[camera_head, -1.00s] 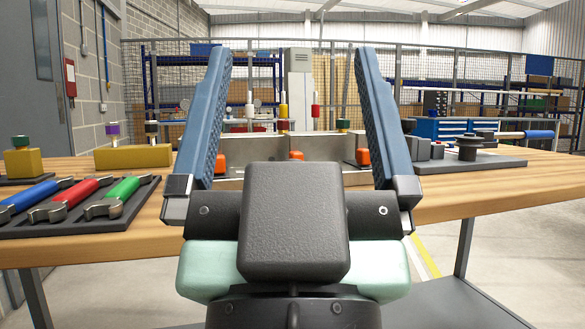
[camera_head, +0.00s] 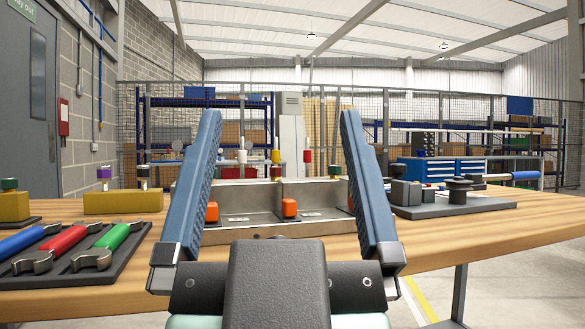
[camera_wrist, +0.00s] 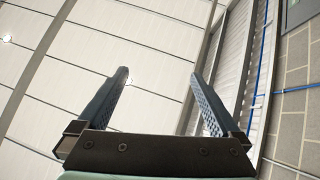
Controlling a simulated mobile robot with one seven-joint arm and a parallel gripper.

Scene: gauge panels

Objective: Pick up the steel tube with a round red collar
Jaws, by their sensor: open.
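Several thin upright tubes stand behind the metal bin in the head view. One has a red collar (camera_head: 307,156) around it, with a pale shaft above. It looks small and distant, and its lower end is hidden behind the bin; I cannot tell for sure that the collar is round. Beside it stands a tube with a yellow collar (camera_head: 276,156), and further left one with a white collar (camera_head: 242,156). My gripper (camera_head: 278,115) is open and empty, its blue fingers pointing up in front of the bench. The wrist view shows my gripper (camera_wrist: 160,80) against ceiling and wall, with no tube.
The open metal bin (camera_head: 262,232) with orange pieces stands mid-bench (camera_head: 440,235). A dark tray (camera_head: 45,275) of blue, red and green wrenches lies left. Yellow blocks (camera_head: 122,202) sit behind it. A dark plate (camera_head: 455,207) with fittings lies right.

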